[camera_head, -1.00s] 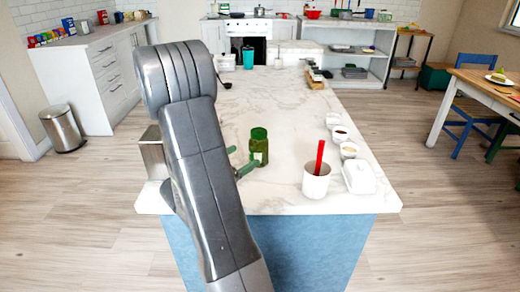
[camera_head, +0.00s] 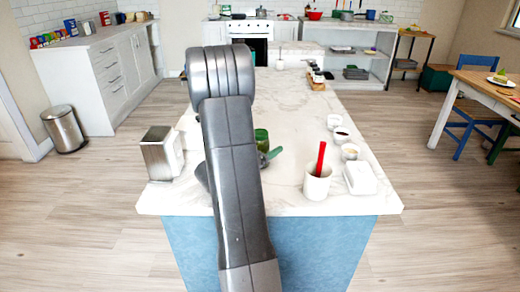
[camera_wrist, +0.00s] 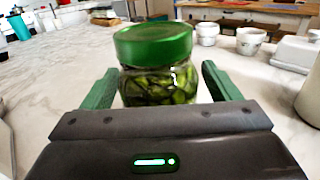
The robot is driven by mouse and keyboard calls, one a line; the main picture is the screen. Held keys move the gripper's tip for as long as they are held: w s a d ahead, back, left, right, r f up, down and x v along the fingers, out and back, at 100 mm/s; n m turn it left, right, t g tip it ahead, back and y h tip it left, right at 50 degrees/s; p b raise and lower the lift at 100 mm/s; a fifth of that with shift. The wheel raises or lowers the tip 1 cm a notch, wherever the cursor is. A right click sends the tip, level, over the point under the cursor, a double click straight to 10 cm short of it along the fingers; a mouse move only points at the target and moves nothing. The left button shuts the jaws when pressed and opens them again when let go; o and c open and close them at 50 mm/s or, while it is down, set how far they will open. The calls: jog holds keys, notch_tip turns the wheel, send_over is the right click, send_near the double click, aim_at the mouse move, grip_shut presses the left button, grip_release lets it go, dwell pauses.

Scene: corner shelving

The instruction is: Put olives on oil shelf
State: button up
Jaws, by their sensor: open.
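The olives are a glass jar with a green lid (camera_wrist: 155,45), standing upright on the marble counter. In the wrist view the jar sits between the two green fingers of my gripper (camera_wrist: 158,85), with a gap on each side. My gripper is open and not holding it. In the head view the jar (camera_head: 261,137) is partly hidden behind my arm, and one green finger shows just to its right. I cannot tell which shelf is the oil shelf.
A white cup with a red utensil (camera_head: 317,183), a white lidded dish (camera_head: 360,177) and small bowls (camera_head: 350,151) stand right of the jar. A metal napkin holder (camera_head: 160,155) is at left. An open white shelf unit (camera_head: 345,60) stands at the back right.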

jog(key=shift+r, duration=0.1)
jog(key=c, duration=1.5)
